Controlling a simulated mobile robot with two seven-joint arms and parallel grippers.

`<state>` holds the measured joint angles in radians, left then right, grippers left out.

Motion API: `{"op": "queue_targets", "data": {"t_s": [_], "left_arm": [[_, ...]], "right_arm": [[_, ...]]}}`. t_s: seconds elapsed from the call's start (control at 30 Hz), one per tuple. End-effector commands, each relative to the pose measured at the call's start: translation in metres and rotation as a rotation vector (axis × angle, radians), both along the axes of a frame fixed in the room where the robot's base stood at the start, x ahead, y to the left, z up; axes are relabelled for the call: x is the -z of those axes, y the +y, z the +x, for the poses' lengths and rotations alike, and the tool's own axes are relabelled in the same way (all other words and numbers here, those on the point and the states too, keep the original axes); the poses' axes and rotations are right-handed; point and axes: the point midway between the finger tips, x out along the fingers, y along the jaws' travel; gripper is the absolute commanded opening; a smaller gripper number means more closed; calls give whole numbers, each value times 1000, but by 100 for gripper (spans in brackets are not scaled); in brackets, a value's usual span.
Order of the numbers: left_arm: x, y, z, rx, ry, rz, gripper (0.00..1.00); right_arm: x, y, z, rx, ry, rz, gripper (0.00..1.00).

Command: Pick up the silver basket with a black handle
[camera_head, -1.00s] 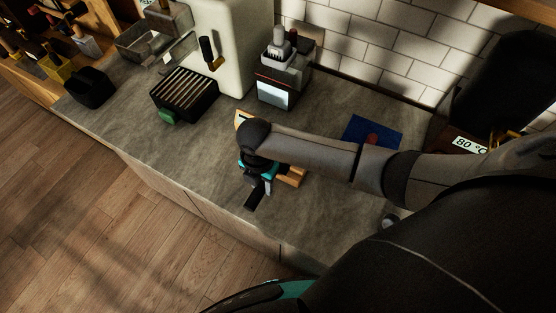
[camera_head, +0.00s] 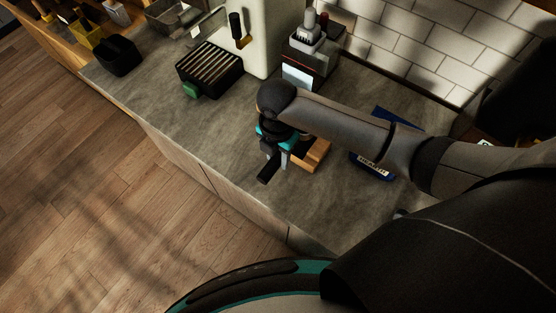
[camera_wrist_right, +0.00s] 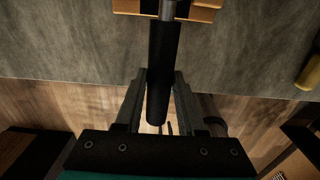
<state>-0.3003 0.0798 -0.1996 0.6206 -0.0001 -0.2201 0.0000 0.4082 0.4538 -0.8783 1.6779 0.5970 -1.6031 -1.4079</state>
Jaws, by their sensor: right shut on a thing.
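The black handle (camera_head: 268,171) of the basket sticks out below my right gripper (camera_head: 280,158) in the head view, over the counter's front edge. In the right wrist view the handle (camera_wrist_right: 164,60) runs between the two fingers of my right gripper (camera_wrist_right: 160,78), which is shut on it. A short silver neck (camera_wrist_right: 168,9) joins the handle's far end. The silver basket itself is hidden by my arm and the frame edge. A wooden block (camera_head: 313,155) with a cut-out is close beside the gripper. My left gripper is not in view.
A black slatted box (camera_head: 210,69) with a green knob, a cream machine (camera_head: 254,45) and a grinder-like device (camera_head: 306,62) stand along the back. A blue packet (camera_head: 372,166) lies right of the block. The counter (camera_head: 197,125) is clear left of my gripper.

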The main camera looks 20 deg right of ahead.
Motion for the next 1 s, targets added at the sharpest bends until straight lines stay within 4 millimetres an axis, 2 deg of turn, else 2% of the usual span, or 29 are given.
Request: {"op": "queue_targets", "data": {"t_s": [0.03,0.2,0.4,0.5,0.7,1.0], "left_arm": [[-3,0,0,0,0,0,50],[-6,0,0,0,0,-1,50],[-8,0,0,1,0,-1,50],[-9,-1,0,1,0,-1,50],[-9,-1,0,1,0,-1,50],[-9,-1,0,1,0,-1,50]], "right_arm": [[-17,0,3,-2,-11,2,0],[-66,0,3,-2,-11,2,0],[-113,0,2,0,-9,2,0],[-129,0,2,0,-7,1,0],[-146,0,1,0,-4,1,0],[-149,0,1,1,-4,0,0]]}}
